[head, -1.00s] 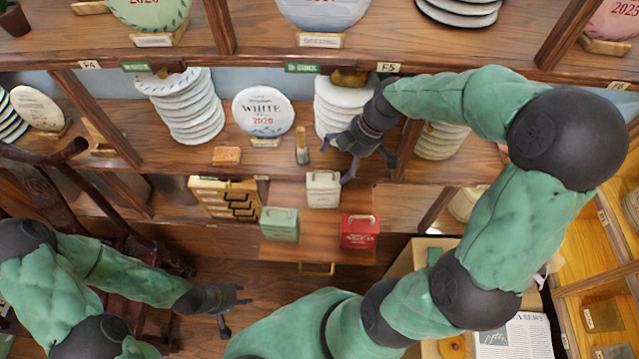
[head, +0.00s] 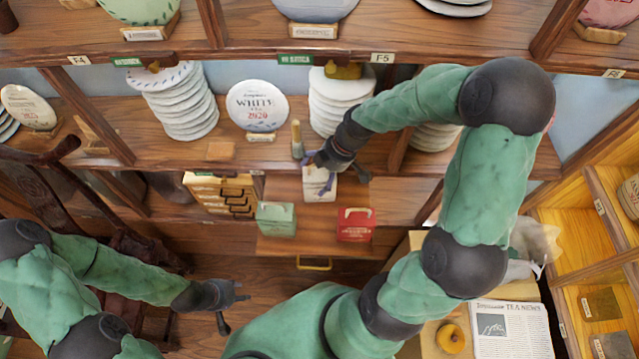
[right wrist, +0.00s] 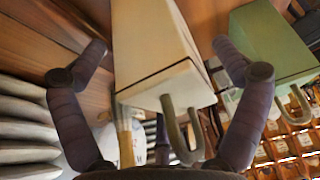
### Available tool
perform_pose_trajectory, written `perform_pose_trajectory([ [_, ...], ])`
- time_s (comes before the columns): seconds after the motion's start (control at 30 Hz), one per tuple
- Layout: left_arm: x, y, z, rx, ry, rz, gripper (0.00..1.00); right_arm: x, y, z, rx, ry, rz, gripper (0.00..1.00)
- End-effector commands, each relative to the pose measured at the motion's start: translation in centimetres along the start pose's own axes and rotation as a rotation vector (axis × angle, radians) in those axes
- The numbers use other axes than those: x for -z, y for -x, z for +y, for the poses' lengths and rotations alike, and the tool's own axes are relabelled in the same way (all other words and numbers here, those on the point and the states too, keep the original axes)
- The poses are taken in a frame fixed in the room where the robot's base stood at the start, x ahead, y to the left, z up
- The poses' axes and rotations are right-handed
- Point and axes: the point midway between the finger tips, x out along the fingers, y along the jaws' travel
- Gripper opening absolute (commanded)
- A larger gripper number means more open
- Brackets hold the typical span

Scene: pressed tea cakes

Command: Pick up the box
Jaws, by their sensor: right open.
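A cream box (head: 316,190) with a handle stands on the pulled-out wooden shelf, partly hidden by my right gripper (head: 322,172). In the right wrist view the cream box (right wrist: 150,40) lies between the open fingers of that gripper (right wrist: 158,50), with its grey handle near the palm. I see a gap on the box's left side; contact on the right is unclear. A green box (head: 276,219) and a red box (head: 356,225) stand in front of it. The green box also shows at the right in the wrist view (right wrist: 270,42). My left gripper (head: 232,308) is open and empty, low at the left.
A stack of pale tea cakes (head: 335,100) stands right behind my right gripper. A brush-like upright item (head: 297,140) and a White 2020 disc (head: 258,107) are beside it. A dark wooden chair (head: 50,190) is at the left. A newspaper (head: 508,330) lies at lower right.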

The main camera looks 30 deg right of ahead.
Motion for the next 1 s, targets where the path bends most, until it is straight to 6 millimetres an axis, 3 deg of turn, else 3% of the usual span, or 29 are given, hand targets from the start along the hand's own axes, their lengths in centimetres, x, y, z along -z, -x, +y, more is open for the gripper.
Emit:
perform_pose_trajectory([
  [0.13,0.0,0.0,0.0,0.0,0.0,0.0,0.4,0.0,0.0,0.0,0.0,0.0,0.0,0.97],
  [0.37,0.0,0.0,0.0,0.0,0.0,0.0,0.4,0.0,0.0,0.0,0.0,0.0,0.0,0.33],
  [0.47,0.0,0.0,0.0,0.0,0.0,0.0,0.4,0.0,0.0,0.0,0.0,0.0,0.0,0.33],
  [0.5,0.0,0.0,0.0,0.0,0.0,0.0,0.4,0.0,0.1,0.0,0.0,0.0,0.0,0.27],
  [1.0,0.0,0.7,0.3,0.0,0.0,0.0,0.4,1.1,0.9,0.3,0.0,0.0,0.001,0.27],
])
